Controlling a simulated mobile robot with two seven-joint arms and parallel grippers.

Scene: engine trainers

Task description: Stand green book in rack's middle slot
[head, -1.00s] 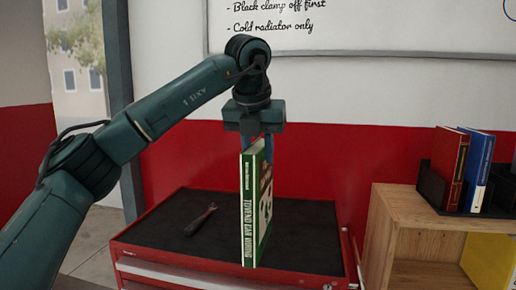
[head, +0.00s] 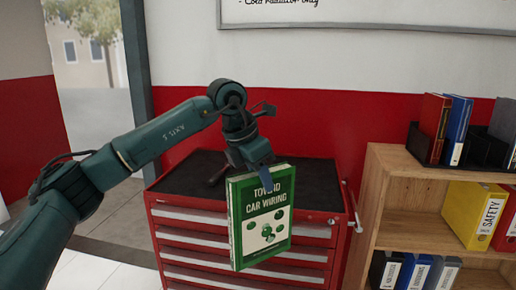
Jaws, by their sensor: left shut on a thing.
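The green book (head: 262,215) hangs upright, slightly tilted, with its front cover toward me, in front of the red tool cabinet. My left gripper (head: 258,180) is shut on its top edge from above. The black rack (head: 414,143) stands on top of the wooden shelf at the right, apart from the book. A red book (head: 433,128) and a blue book (head: 456,130) stand in its left part, and a dark grey book (head: 503,125) stands further right. A gap shows between the blue and grey books. My right gripper is not in view.
The red tool cabinet (head: 190,232) has a black top with a dark tool (head: 218,174) on it, partly hidden by my arm. The wooden shelf (head: 385,185) holds yellow, red and other binders below. A whiteboard hangs on the wall behind.

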